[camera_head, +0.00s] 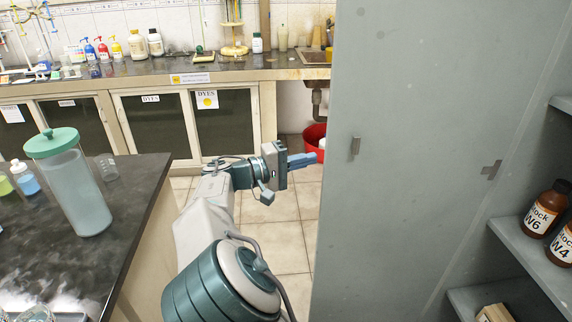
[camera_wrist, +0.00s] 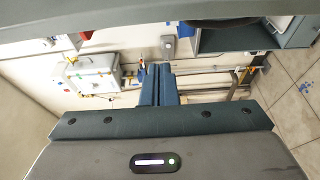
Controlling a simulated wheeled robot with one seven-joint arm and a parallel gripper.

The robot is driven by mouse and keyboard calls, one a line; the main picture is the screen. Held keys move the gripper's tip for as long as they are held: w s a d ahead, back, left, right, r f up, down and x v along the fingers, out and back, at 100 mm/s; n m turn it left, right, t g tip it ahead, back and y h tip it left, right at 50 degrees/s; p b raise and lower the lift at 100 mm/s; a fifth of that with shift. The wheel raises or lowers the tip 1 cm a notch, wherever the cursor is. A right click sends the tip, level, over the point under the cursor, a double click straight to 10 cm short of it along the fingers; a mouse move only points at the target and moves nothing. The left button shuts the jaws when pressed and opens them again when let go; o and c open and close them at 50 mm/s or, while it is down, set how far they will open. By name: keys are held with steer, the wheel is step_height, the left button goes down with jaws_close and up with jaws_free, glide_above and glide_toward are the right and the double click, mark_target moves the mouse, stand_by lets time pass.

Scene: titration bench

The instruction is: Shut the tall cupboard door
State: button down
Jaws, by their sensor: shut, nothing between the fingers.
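The tall cupboard door (camera_head: 410,130) is a grey panel standing open across the middle right of the head view. A small latch or handle piece (camera_head: 354,147) sits near its left edge, and a dark metal piece (camera_head: 490,170) is farther right. The cupboard's shelves (camera_head: 535,258) show open at the far right. My gripper (camera_head: 316,159) is shut and empty, its blue fingers pointing right, with the tips close to the door's left edge. I cannot tell whether they touch it. The shut fingers also show in the wrist view (camera_wrist: 158,68).
Brown stock bottles (camera_head: 545,208) stand on a cupboard shelf. A dark bench (camera_head: 120,235) with a green-lidded jar (camera_head: 70,185) is at the left. A long counter (camera_head: 180,68) runs along the back. A red bucket (camera_head: 311,137) sits behind my gripper. Tiled floor (camera_head: 285,235) shows between bench and door.

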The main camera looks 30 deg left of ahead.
steer(key=shift+s+d, duration=0.5)
steer(key=shift+d, duration=0.3)
steer(key=shift+s+d, duration=0.5)
steer(key=shift+d, duration=0.3)
